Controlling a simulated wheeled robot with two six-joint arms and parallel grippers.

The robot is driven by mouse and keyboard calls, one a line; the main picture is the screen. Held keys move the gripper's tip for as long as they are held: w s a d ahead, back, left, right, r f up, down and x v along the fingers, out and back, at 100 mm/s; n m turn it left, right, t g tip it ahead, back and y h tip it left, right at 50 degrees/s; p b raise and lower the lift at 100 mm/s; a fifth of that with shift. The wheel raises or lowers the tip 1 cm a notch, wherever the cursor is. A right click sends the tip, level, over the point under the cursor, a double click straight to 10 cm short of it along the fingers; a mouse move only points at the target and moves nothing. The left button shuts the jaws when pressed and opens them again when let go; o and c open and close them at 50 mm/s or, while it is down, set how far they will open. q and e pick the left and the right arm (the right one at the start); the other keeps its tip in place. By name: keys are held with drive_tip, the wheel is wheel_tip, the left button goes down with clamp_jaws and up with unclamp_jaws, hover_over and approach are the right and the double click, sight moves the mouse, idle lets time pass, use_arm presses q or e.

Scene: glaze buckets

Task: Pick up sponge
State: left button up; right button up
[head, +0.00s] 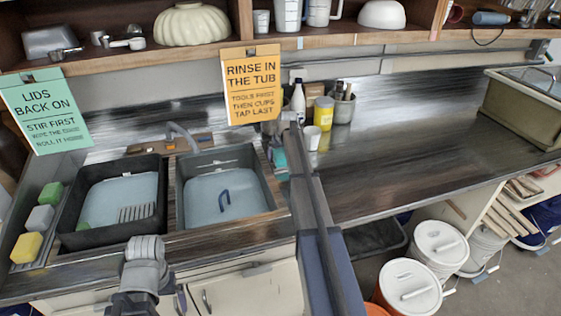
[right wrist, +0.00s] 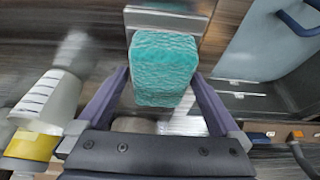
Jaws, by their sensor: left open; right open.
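A teal sponge (right wrist: 164,68) shows large in the right wrist view, just past the spread fingers of my right gripper (right wrist: 158,95). In that view it lies in line with the gap between the fingers; contact cannot be told. In the head view this teal sponge (head: 280,160) sits beside the right sink basin, partly hidden by my right arm. My right gripper is open. My left gripper (head: 146,247) is at the lower left in front of the left basin, empty, its fingers hard to make out. Green (head: 50,193), grey (head: 39,219) and yellow (head: 26,247) sponges sit on the far-left ledge.
Two sink basins, left (head: 68,215) and right (head: 262,190), hold bluish water. A yellow jar (head: 323,113), a white bottle (head: 298,101) and a white cup (head: 311,138) stand behind the teal sponge. The counter to the right (head: 410,140) is clear. Lidded buckets (head: 410,287) stand below.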

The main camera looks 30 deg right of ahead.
sight(280, 153)
drive_tip(key=shift+f, duration=0.2)
idle(0.5)
drive_tip(key=shift+c, duration=0.2)
drive_tip(key=c, duration=1.2)
drive_tip(key=shift+o, duration=0.2)
drive_tip(key=shift+r, duration=0.1)
wheel_tip(280, 153, up, 10)
drive_tip(key=p, duration=1)
drive_tip(key=shift+r, duration=0.25)
